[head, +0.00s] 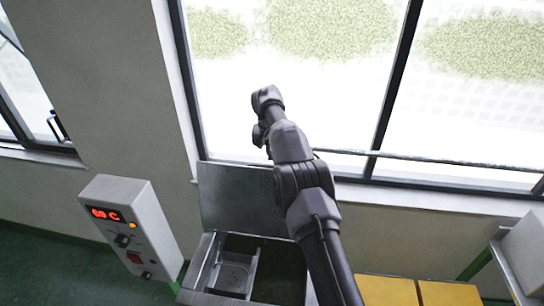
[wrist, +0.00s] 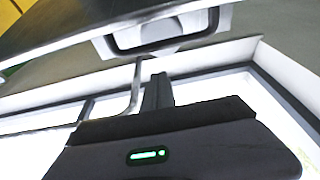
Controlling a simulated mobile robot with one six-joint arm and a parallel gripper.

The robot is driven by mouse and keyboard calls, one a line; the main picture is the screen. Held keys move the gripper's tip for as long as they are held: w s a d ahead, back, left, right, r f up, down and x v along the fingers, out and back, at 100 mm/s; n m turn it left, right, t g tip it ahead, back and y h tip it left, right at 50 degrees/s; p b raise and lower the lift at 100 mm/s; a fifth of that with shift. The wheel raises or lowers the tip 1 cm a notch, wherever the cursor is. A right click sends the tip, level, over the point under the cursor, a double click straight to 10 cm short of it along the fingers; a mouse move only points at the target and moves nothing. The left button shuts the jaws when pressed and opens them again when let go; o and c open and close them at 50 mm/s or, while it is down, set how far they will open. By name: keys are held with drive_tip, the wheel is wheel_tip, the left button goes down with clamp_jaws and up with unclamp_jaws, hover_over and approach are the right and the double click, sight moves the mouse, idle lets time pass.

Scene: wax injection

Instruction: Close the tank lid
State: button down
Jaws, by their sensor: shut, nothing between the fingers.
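The tank (head: 212,270) stands low in the head view, its mouth open and an inner compartment showing. Its grey metal lid (head: 232,200) stands raised at the back of the tank, in front of the wall below the window. My arm crosses the lid's right part, and its wrist end is above the lid's top edge. In the wrist view my gripper (wrist: 157,90) is shut and empty, its dark fingers together. A grey panel with a pale edge crosses the top of that view; I cannot tell whether it is the lid. The fingertips cannot be made out in the head view.
A control box (head: 128,228) with a red display and knobs stands left of the tank. Yellow panels (head: 420,292) lie to the right, with a pale box (head: 525,250) at the far right. A pipe (head: 430,160) runs along the window.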

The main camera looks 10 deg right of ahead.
drive_tip(key=shift+s+a+r+b, duration=0.1)
drive_tip(key=shift+s+a+b, duration=0.25)
drive_tip(key=shift+s+b, duration=0.45)
drive_tip(key=shift+s+a+b, duration=0.3)
drive_tip(key=shift+s+b, duration=0.35)
drive_tip(key=shift+b, duration=0.25)
drive_tip(key=shift+b, duration=0.45)
